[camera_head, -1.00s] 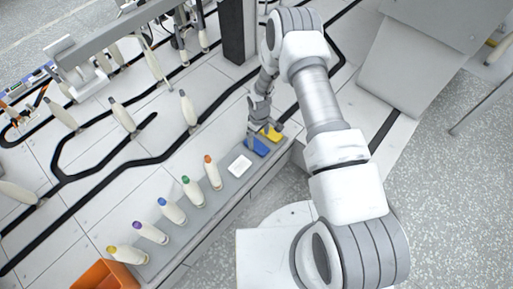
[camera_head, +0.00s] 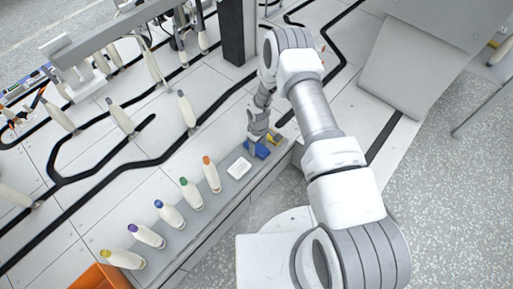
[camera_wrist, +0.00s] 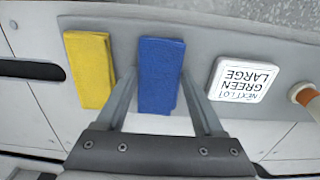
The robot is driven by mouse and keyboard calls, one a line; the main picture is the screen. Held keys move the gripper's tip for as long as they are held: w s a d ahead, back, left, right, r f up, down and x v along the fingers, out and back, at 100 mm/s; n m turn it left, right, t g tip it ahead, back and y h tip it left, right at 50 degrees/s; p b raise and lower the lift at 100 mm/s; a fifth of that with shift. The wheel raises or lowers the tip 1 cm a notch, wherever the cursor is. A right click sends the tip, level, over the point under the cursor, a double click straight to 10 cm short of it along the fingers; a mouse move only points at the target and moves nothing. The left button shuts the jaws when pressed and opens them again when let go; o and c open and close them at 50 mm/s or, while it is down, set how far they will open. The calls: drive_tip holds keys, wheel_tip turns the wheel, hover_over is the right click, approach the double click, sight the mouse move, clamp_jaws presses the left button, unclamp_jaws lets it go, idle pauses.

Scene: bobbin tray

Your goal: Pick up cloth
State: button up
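A folded blue cloth (camera_wrist: 160,76) lies flat on the grey strip, and a folded yellow cloth (camera_wrist: 89,69) lies to its left in the wrist view. In the head view the blue cloth (camera_head: 261,151) and yellow cloth (camera_head: 273,138) are partly hidden by my gripper (camera_head: 257,143). In the wrist view my gripper (camera_wrist: 158,96) is open, with its fingers on either side of the blue cloth and a gap to each edge. Nothing is held. The height of the fingertips above the strip is hard to tell.
A white card (camera_wrist: 242,80) reading "NEXT LOT GREEN LARGE" lies right of the blue cloth. Several bobbins with coloured tips, such as the orange-tipped one (camera_head: 211,175), stand in a row along the strip. An orange bin (camera_head: 95,279) is at the lower left.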

sight(259, 148)
drive_tip(key=c, duration=0.7)
drive_tip(key=shift+r, duration=0.55)
drive_tip(key=r+p, duration=0.1)
drive_tip(key=r, duration=0.1)
drive_tip(key=r+p, duration=0.1)
drive_tip(key=shift+s+d+r, duration=0.15)
drive_tip(key=shift+d+r, duration=0.05)
drive_tip(key=shift+r, duration=0.2)
drive_tip(key=s+d+r+p, duration=0.3)
drive_tip(key=s+d+r, duration=0.3)
drive_tip(key=s+d, duration=0.1)
drive_tip(key=shift+s+d+p, duration=0.4)
drive_tip(key=shift+d, duration=0.15)
